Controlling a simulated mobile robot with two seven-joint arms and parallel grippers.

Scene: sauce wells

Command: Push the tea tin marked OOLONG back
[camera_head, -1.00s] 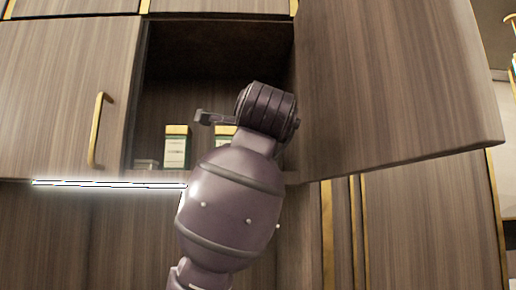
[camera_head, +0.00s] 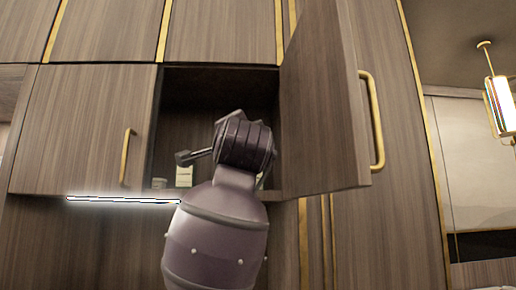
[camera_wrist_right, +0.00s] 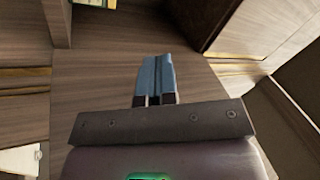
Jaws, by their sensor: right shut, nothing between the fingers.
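A small pale-labelled tin (camera_head: 184,176) stands inside the open wall cabinet, low at its front left. A second tin (camera_head: 262,180) shows only as a sliver beside my arm, which hides the rest. I cannot read either label, so I cannot tell which is OOLONG. My right gripper (camera_head: 184,158) is in front of the cabinet opening, close to the first tin in the picture; I cannot tell if they touch. In the right wrist view the blue-grey fingers (camera_wrist_right: 158,65) are together and hold nothing. My left gripper is out of view.
The cabinet's right door (camera_head: 325,110) stands open with a brass handle (camera_head: 373,120). The left door (camera_head: 85,130) is shut. A lit strip (camera_head: 120,199) runs under the cabinet.

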